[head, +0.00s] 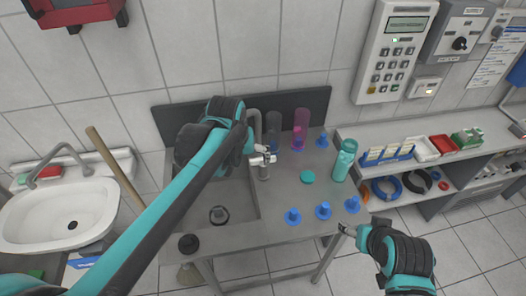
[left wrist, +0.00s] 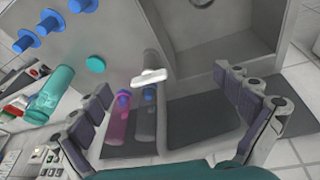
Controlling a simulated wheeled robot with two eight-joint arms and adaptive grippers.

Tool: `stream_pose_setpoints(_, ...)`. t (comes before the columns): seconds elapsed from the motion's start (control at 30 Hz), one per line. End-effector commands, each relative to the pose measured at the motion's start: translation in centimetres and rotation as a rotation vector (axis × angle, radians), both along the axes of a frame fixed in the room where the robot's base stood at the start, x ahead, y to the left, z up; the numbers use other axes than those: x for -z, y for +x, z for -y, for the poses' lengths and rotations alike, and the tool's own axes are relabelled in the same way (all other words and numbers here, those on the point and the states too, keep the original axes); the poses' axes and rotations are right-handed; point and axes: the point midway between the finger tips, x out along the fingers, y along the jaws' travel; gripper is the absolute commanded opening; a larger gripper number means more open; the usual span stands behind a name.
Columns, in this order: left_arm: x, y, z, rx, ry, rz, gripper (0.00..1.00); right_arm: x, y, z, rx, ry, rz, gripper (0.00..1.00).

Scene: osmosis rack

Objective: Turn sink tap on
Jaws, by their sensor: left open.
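The steel sink (head: 230,200) is set in the grey counter, and its basin also shows in the left wrist view (left wrist: 205,35). Its tap (head: 264,173) stands at the basin's right edge. In the left wrist view the tap (left wrist: 149,60) is a grey post with a white lever (left wrist: 150,77). My left gripper (head: 262,158) is at the tap in the head view. In the left wrist view its fingers (left wrist: 172,105) are spread wide with the tap between them, apart from both. My right gripper (head: 346,230) is low at the counter's front right; its fingers are too small to judge.
A teal bottle (head: 344,160), a teal cap (head: 307,176), pink (head: 300,125) and grey (head: 274,125) cylinders, and several blue pegs (head: 323,211) stand right of the tap. A wooden handle (head: 115,165) leans by a white basin (head: 70,210) with its own tap. A shelf (head: 400,201) is at right.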

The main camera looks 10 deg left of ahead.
Motion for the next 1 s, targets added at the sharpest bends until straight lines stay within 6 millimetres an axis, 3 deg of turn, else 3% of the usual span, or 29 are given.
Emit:
stream_pose_setpoints(0.03,-0.6,2.0,0.4,-0.018,-0.005,-0.032,1.0,-0.9,0.0,0.0,0.0,0.0,0.0,0.71)
stream_pose_setpoints(0.2,0.2,7.2,1.5,-0.09,-0.018,-0.152,1.0,-2.6,0.0,0.0,0.0,0.0,0.0,0.71)
stream_pose_setpoints(0.4,2.4,11.4,2.7,-0.158,-0.018,-0.259,1.0,-3.9,0.0,0.0,0.0,0.0,0.0,0.71)
stream_pose_setpoints(0.67,4.5,12.9,3.2,-0.19,-0.015,-0.305,1.0,-4.1,0.0,0.0,0.0,0.0,0.0,0.71)
stream_pose_setpoints(1.0,9.8,12.8,3.1,-0.189,-0.015,-0.304,1.0,-2.9,0.0,0.0,0.0,0.0,0.0,0.71)
